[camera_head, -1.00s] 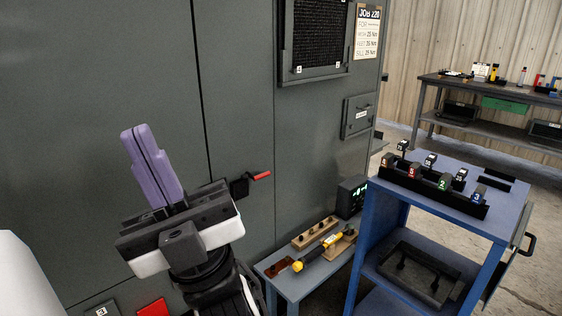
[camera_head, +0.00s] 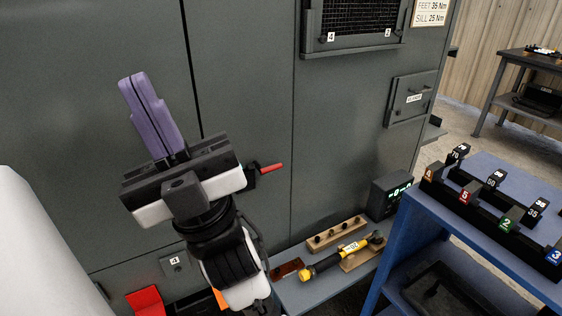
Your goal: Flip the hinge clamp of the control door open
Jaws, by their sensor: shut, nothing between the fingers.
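My gripper (camera_head: 132,79) has purple fingers pressed together, pointing up and left in front of the grey cabinet, with nothing between them. A red lever (camera_head: 270,167) on a black bracket sticks out to the right, close to a vertical door seam. My gripper's body partly covers the bracket, and the fingers are apart from the lever. I cannot tell whether this lever is the hinge clamp. A small grey door (camera_head: 408,96) with a white label and a handle is shut on the cabinet's right part. Its label is too small to read surely.
A blue cart (camera_head: 470,220) with a rack of numbered blocks (camera_head: 490,205) stands at the right. A low bench (camera_head: 320,291) holds a yellow-and-black tool (camera_head: 335,262) and a wooden block. A dark display box (camera_head: 391,193) stands beside the cart. A mesh panel (camera_head: 352,18) is above.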

